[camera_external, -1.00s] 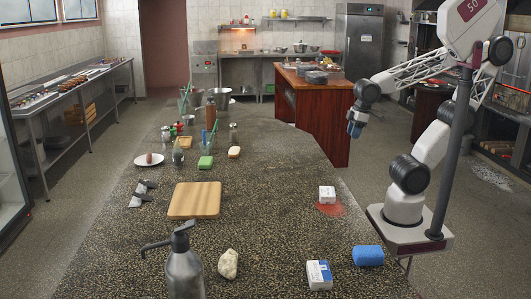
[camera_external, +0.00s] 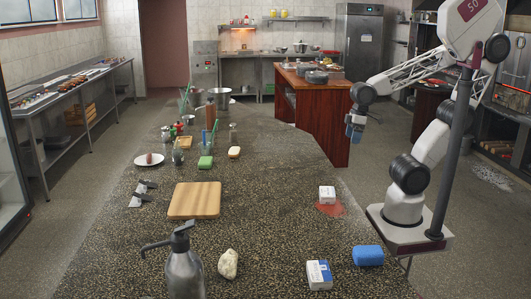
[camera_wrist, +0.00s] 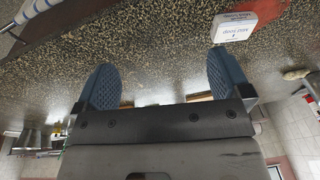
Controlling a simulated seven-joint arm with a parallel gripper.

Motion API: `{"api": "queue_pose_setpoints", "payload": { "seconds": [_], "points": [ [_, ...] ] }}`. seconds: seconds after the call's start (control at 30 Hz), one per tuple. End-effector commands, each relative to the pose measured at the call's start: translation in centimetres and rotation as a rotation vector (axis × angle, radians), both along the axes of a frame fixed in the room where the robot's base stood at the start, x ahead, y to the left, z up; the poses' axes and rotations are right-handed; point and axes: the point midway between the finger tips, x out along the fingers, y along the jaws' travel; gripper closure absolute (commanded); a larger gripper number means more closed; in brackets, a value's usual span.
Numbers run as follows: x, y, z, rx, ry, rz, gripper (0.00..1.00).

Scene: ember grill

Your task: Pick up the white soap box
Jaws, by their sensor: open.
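The white soap box (camera_external: 327,194) lies on a red patch near the right edge of the speckled counter. In the wrist view the same white soap box (camera_wrist: 237,26) shows at the upper right with printed text on it, beyond the right fingertip. My gripper (camera_external: 354,132) hangs in the air behind the box, by the counter's right edge. In the wrist view my gripper (camera_wrist: 165,82) has its two blue fingers wide apart with nothing between them.
A blue-and-white box (camera_external: 319,274), a blue sponge-like block (camera_external: 368,256) and a pale stone (camera_external: 228,264) lie at the counter's front. A metal pump bottle (camera_external: 184,270) stands nearby. A wooden board (camera_external: 194,200) lies left; the counter around the soap box is clear.

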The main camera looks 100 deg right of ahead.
Motion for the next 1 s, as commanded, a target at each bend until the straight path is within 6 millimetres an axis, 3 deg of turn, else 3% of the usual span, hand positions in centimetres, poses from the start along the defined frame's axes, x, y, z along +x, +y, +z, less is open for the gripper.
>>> {"api": "queue_pose_setpoints", "payload": {
  "seconds": [0.27,0.6,1.0],
  "points": [
    [1.7,2.9,-4.1,0.263,0.197,-0.267,0.04],
    [5.3,6.6,-8.7,0.634,0.502,-0.695,0.04],
    [11.0,8.3,-13.1,1.022,0.839,-1.179,0.04]
  ]
}}
